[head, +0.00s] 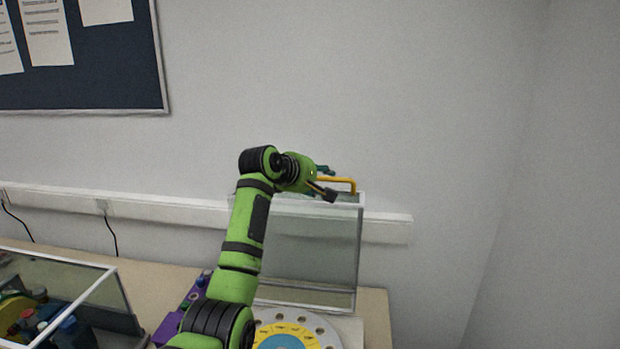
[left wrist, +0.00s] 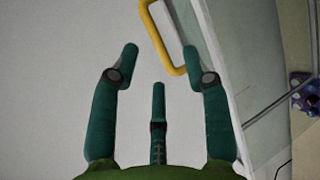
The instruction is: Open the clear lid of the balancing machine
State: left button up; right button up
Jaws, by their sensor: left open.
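The clear lid (head: 312,245) of the balancing machine stands upright at the back of the machine, its white-edged frame against the wall side. Its yellow handle (head: 345,181) is at the top edge. My left gripper (head: 328,182) is at the lid's top, close to the handle, and partly hides the corner. In the left wrist view, the gripper (left wrist: 160,60) has its fingers spread with nothing held between them. The yellow handle (left wrist: 155,35) lies near the right fingertip, and the lid's white edge (left wrist: 222,75) runs along the right. Whether a finger touches the handle is unclear.
A round disc with a yellow ring (head: 285,333) sits on the machine's base. A purple box with knobs (head: 172,322) is beside it. A glass-sided case (head: 95,295) with coloured parts stands at the left. A white wall trunking (head: 165,207) runs behind the table.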

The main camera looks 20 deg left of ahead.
pick_arm(q)
jog(key=shift+v, duration=1.9)
